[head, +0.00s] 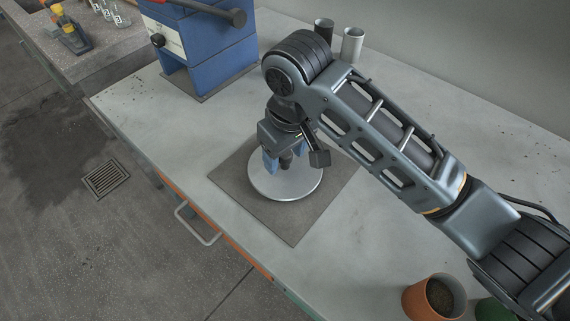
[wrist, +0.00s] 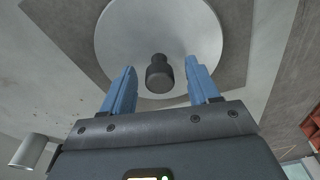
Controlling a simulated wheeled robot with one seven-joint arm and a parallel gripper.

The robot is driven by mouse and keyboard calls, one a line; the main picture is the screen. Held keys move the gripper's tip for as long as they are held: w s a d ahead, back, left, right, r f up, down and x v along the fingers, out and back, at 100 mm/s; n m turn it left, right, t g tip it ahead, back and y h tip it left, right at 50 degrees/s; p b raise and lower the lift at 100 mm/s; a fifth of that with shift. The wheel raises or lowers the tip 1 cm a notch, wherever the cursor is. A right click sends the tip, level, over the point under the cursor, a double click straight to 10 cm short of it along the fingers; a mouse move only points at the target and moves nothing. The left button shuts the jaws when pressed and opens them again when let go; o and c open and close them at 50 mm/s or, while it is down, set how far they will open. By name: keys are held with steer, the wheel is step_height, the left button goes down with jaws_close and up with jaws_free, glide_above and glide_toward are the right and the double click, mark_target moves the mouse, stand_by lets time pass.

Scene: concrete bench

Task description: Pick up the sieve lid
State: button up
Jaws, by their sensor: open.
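The sieve lid (head: 290,188) is a round silver-grey disc lying on a dark square mat (head: 285,225) on the bench. In the wrist view the lid (wrist: 125,45) has a dark knob (wrist: 159,74) at its middle. My gripper (head: 279,160) is over the lid, pointing down. In the wrist view its two blue fingers (wrist: 162,80) are apart, one on each side of the knob, with a gap on both sides. I cannot tell how far the fingertips are above the lid. In the head view my gripper partly hides the knob and the lid's far part.
A blue machine (head: 215,45) with a lever stands behind on the left. A dark cup (head: 324,29) and a pale cup (head: 352,45) stand at the back. An orange pot (head: 428,298) is at the front right. The bench (head: 150,125) is clear left of the mat.

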steer(key=shift+c, duration=0.2)
jaws_close()
stand_by(0.3)
steer(key=shift+r, duration=0.1)
